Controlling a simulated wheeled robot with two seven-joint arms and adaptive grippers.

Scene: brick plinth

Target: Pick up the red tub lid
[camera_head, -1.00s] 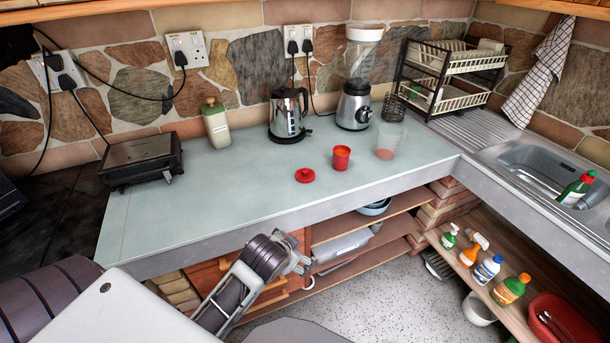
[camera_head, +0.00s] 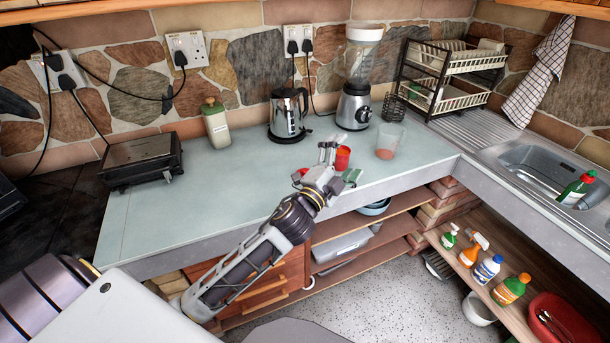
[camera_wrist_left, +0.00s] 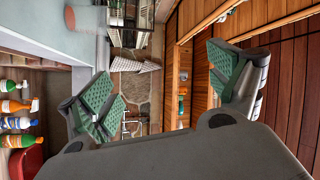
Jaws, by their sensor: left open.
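The red tub lid (camera_head: 302,171) lies on the pale worktop and is mostly hidden behind my left gripper; only a red sliver shows. My left gripper (camera_head: 338,164) is open over the worktop's front part, in front of the lid and the red tub in the head view. The red tub (camera_head: 342,156) stands upright, partly covered by the fingers. In the left wrist view the green-padded fingers (camera_wrist_left: 165,95) are wide apart with nothing between them, and the lid does not show. I cannot tell how high the gripper is. My right gripper is out of view.
A clear container (camera_head: 390,142) stands right of the tub. A kettle (camera_head: 288,115), a blender (camera_head: 354,105) and a lidded bottle (camera_head: 216,124) stand along the wall. A black appliance (camera_head: 141,160) is at the left. The worktop's left and middle are clear.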

